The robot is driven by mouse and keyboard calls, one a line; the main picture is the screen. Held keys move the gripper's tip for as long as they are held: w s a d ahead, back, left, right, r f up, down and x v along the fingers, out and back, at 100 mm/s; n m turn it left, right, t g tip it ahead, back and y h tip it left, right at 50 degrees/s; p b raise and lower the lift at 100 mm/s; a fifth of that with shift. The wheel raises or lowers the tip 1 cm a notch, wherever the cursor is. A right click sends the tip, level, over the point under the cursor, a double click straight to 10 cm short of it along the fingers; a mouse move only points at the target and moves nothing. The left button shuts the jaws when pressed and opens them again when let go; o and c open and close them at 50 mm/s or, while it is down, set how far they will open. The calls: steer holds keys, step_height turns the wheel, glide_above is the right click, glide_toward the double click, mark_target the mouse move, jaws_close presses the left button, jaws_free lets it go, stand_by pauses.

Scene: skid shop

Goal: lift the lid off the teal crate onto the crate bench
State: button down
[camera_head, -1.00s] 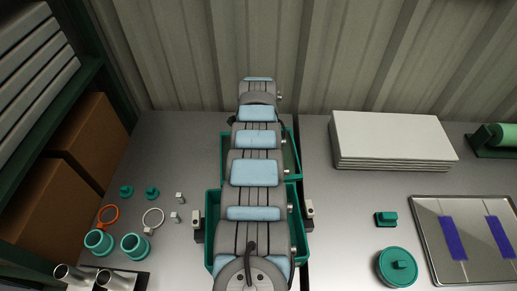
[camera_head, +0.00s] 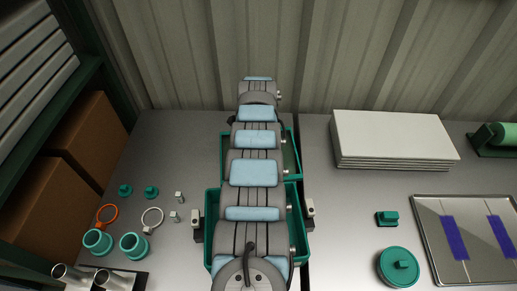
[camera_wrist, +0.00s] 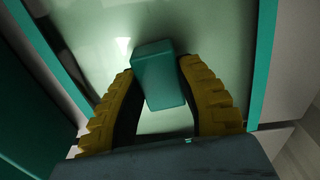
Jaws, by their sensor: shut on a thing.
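In the wrist view my gripper (camera_wrist: 160,78) has its two yellow ribbed fingers on either side of a teal block-shaped handle (camera_wrist: 160,62), shut on it. The handle stands on a pale green, glossy lid panel (camera_wrist: 215,35) bordered by teal edges at left and right. In the head view a teal crate (camera_head: 211,212) lies under my arm, near the middle of the bench, and a second teal crate (camera_head: 292,148) is behind it. My arm covers most of both, and hides the gripper and lid there. I cannot tell whether the lid touches the crate rim.
Teal cups (camera_head: 97,241), an orange ring (camera_head: 107,214) and small parts lie on the left. A white stack of sheets (camera_head: 392,137), a round teal lid (camera_head: 398,267) and a tray with blue strips (camera_head: 466,238) are on the right.

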steer(key=shift+c, duration=1.2)
jaws_free()
steer(key=shift+r+p, duration=3.7)
steer(key=shift+r, duration=0.25)
steer(key=shift+w, duration=0.1)
